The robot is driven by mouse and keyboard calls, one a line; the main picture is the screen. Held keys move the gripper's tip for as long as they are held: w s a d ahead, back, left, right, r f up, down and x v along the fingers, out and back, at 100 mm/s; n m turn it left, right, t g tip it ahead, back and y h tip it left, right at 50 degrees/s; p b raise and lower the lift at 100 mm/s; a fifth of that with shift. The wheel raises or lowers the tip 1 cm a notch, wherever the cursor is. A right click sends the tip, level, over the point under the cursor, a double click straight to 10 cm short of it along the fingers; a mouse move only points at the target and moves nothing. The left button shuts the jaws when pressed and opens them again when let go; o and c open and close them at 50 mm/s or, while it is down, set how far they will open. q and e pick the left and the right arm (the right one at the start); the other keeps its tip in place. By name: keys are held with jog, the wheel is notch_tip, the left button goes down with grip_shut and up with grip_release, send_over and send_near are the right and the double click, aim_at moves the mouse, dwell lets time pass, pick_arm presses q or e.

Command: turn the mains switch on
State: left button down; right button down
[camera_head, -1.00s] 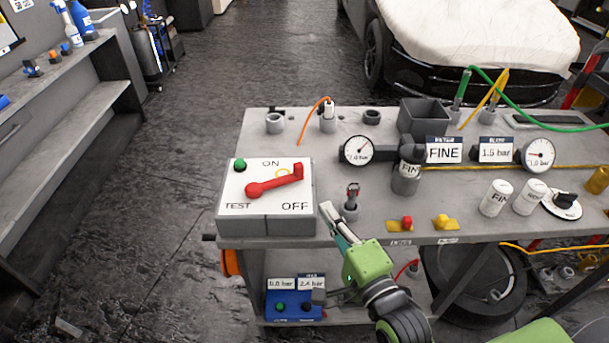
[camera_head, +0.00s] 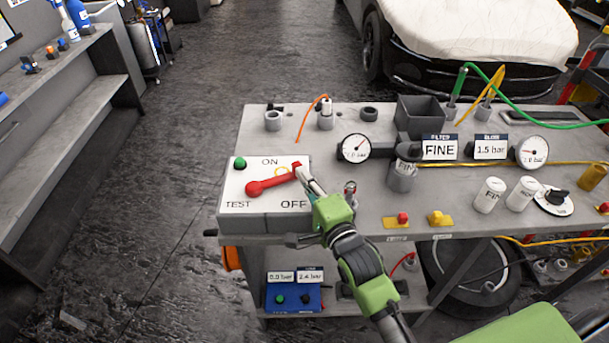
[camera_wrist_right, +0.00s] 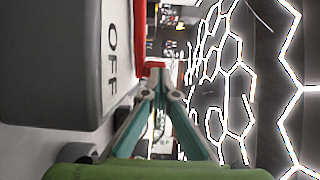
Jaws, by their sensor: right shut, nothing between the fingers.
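The mains switch box (camera_head: 240,178) stands at the left end of the bench, with a white face marked ON, OFF and TEST. Its red lever (camera_head: 272,180) points up and right, its handle end between ON and OFF. A green button or lamp (camera_head: 239,163) sits at the face's upper left. My right gripper (camera_head: 304,174) is shut and empty, its tips at the lever's handle end. In the right wrist view the tips (camera_wrist_right: 160,88) are close to the red handle (camera_wrist_right: 152,72); whether they touch I cannot tell. My left gripper is not in view.
The grey bench (camera_head: 340,215) carries gauges, a dark open bin (camera_head: 420,117), white cups (camera_head: 490,194) and small red and yellow knobs right of my arm. A small holder (camera_head: 350,193) stands close beside my gripper. Open floor lies left of the bench.

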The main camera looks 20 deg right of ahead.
aim_at(301, 163)
jog(key=shift+w+r+n+y, duration=0.1)
jog(key=shift+w+n+y, duration=0.55)
jog(key=shift+y, duration=0.35)
jog(key=shift+w+d+n+g+y, duration=0.25)
jog(key=shift+w+n+g+y, duration=0.25)
jog(key=shift+y, duration=0.4)
jog(key=shift+x, duration=0.8)
jog(key=shift+d, duration=0.15)
